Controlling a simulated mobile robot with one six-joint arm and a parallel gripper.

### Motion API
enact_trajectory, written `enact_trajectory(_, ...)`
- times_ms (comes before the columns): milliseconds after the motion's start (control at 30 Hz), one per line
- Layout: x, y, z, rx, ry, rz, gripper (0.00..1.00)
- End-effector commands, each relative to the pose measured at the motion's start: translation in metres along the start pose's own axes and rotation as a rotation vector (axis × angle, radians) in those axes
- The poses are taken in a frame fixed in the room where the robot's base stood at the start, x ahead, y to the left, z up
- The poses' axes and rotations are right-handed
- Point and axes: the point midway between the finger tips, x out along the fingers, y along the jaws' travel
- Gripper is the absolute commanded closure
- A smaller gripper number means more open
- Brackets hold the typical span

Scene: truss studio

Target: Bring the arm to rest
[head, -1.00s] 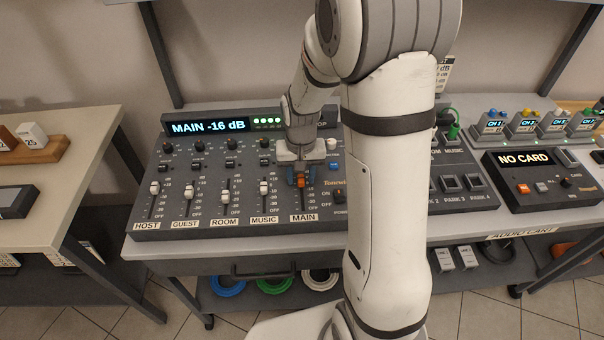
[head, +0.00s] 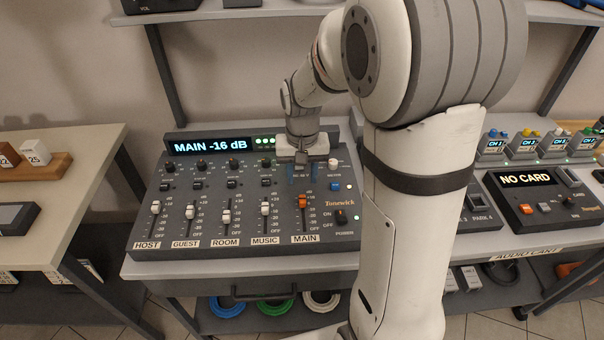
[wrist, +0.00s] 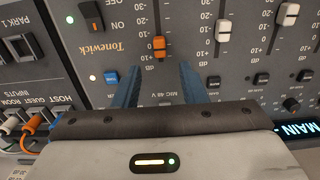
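My gripper (head: 302,176) is open and empty above the mixer panel (head: 245,240), its two blue fingers apart. They also show in the wrist view (wrist: 159,88) with a clear gap between them. The orange MAIN fader knob (head: 302,200) sits just in front of the fingertips in the head view and apart from them. In the wrist view the orange knob (wrist: 159,46) lies beyond the gap. The mixer display (head: 209,147) reads MAIN -16 dB. My arm hides the mixer's right part.
A card player (head: 540,195) reading NO CARD stands at the right, with small channel boxes behind it. A side table (head: 60,220) stands at the left. A shelf (head: 250,14) runs above the mixer. Cable coils (head: 275,307) lie below. The air over the left faders is clear.

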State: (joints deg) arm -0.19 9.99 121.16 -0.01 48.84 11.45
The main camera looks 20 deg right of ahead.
Motion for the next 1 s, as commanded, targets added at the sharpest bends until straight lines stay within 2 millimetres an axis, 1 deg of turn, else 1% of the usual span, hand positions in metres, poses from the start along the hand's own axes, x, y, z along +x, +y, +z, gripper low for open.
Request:
enact_trajectory(467, 0.0, 0.001, 0.0, 0.001, 0.0, 0.0, 0.62)
enact_trajectory(567, -0.01, 0.003, 0.009, -0.009, 0.016, -0.003, 0.62)
enact_trajectory(667, -0.029, 0.007, 0.029, -0.034, 0.049, -0.009, 0.62)
enact_trajectory(800, -0.056, 0.015, 0.069, -0.083, 0.106, -0.016, 0.62)
enact_trajectory(900, -0.069, 0.021, 0.097, -0.117, 0.146, -0.019, 0.62)
enact_trajectory(1000, -0.076, 0.027, 0.123, -0.148, 0.181, -0.02, 0.62)
